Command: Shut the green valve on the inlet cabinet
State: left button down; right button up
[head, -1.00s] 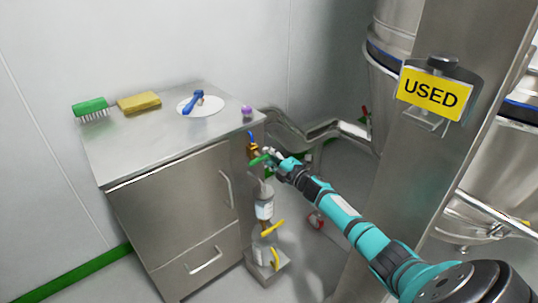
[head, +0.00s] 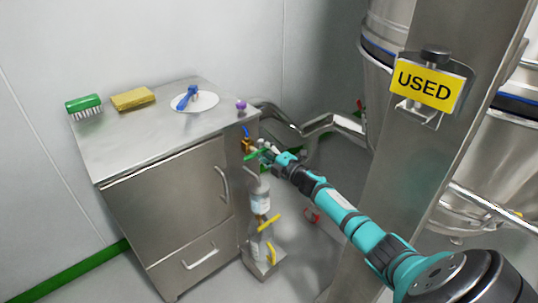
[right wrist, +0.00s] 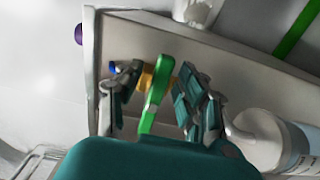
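The inlet cabinet (head: 165,205) is a stainless steel box against the wall at left in the head view. On its right side is a brass valve body (head: 247,146) with a green lever handle (head: 257,154). My right gripper (head: 266,151) is at this handle. In the right wrist view, the green handle (right wrist: 155,95) stands between the two fingers of my right gripper (right wrist: 157,88). The fingers are apart, with gaps showing on both sides of the handle. The brass body (right wrist: 146,79) shows partly behind it. My left gripper is not in view.
A green brush (head: 84,104), a yellow sponge (head: 133,98) and a white plate (head: 195,102) with a blue tool lie on the cabinet top. Yellow handles (head: 268,222) and a bottle (head: 260,195) are below the valve. A steel column with a "USED" sign (head: 425,88) stands at right.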

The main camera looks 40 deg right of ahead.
jog(key=s, duration=1.1)
jog(key=shift+s+d, duration=0.4)
